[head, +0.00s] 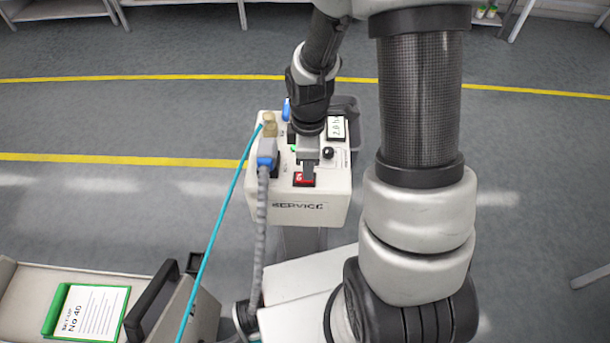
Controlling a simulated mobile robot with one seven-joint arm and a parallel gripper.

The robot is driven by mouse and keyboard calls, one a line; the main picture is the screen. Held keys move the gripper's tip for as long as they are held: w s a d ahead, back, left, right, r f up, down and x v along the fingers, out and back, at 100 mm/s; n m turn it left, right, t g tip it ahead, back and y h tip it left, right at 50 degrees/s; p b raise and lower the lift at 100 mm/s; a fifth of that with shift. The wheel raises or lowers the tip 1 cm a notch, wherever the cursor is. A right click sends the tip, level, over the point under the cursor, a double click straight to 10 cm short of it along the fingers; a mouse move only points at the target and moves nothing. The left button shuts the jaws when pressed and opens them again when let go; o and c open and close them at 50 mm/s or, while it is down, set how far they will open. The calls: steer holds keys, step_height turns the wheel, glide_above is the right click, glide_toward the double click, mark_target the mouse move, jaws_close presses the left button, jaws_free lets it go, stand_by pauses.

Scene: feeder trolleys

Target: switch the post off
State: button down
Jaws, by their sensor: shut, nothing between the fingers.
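The post is a pale box marked SERVICE (298,207) on a grey stand, in the middle of the head view. On its top face are a red rocker switch (304,180) near the front edge, a small green light (293,148), a black knob (328,153) and a display reading about 2.0 h (337,127). My gripper (307,174) is shut and empty, pointing down over the top face. Its fingertips are at the red switch and cover its rear part. I cannot tell whether they touch it. The gripper and wrist hide the middle of the panel.
A blue plug (267,150) with a grey cable (261,220) sits at the panel's left, beside a brass fitting (269,122) with a teal hose (219,225). A trolley with a green-framed card (87,312) and black handle (151,298) stands lower left. Floor beyond is clear.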

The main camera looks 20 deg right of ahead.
step_height(320, 180, up, 7)
steer(key=p, duration=0.6)
stand_by(0.3)
stand_by(0.4)
step_height(320, 180, up, 19)
steer(key=s+m+t+p, duration=0.2)
steer(key=m+t+p, duration=0.1)
steer(key=m, duration=0.3)
steer(key=s+r+m+t+p, duration=0.2)
steer(key=s+r+m, duration=0.6)
steer(key=r, duration=0.6)
steer(key=shift+s+r+t+p, duration=0.35)
steer(key=shift+s+p, duration=0.4)
steer(key=shift+s, duration=0.15)
